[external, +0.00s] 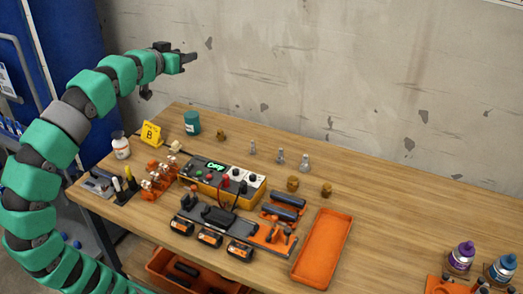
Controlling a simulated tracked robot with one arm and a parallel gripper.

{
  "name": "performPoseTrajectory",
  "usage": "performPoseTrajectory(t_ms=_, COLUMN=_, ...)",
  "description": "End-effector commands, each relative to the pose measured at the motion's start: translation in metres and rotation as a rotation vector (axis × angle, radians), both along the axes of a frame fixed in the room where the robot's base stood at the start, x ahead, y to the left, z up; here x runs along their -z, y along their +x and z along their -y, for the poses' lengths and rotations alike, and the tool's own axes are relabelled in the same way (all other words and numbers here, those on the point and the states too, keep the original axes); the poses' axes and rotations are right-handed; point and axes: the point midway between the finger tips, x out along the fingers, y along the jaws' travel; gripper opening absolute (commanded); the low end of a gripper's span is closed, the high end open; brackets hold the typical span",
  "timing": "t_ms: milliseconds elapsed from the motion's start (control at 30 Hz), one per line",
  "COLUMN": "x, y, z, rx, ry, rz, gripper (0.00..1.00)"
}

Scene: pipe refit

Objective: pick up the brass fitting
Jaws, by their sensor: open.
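Three small brass-coloured fittings stand on the wooden table: one (222,135) near the back, right of a green canister, and two (292,184) (326,190) closer together right of the middle. I cannot tell which one the task means. My gripper (192,57) is open and empty, high in front of the wall at the upper left. It is well above the table and apart from all the fittings. The gap between its fingers is too small to see clearly.
Three silver fittings (281,156) stand between the brass ones. A yellow instrument box (215,190), an orange tool holder (262,238) and an empty orange tray (322,247) lie in front. The green canister (192,123) and yellow sign (152,133) stand back left. The right-centre tabletop is clear.

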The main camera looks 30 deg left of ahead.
Motion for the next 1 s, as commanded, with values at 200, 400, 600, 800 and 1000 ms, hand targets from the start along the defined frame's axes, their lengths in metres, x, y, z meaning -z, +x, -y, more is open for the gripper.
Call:
performPoseTrajectory(t_ms=200, x=0.000, y=0.000, z=0.000, rx=0.000, ry=0.000, rz=0.000, gripper=0.42)
performPoseTrajectory(t_ms=400, x=0.000, y=0.000, z=0.000, rx=0.000, ry=0.000, rz=0.000, gripper=0.66)
performPoseTrajectory(t_ms=600, x=0.000, y=0.000, z=0.000, rx=0.000, ry=0.000, rz=0.000, gripper=0.66)
performPoseTrajectory(t_ms=800, x=0.013, y=0.021, z=0.009, rx=0.027, ry=0.017, rz=-0.056, gripper=0.66)
performPoseTrajectory(t_ms=1000, x=0.059, y=0.072, z=0.037, rx=0.110, ry=0.074, rz=-0.219, gripper=0.66)
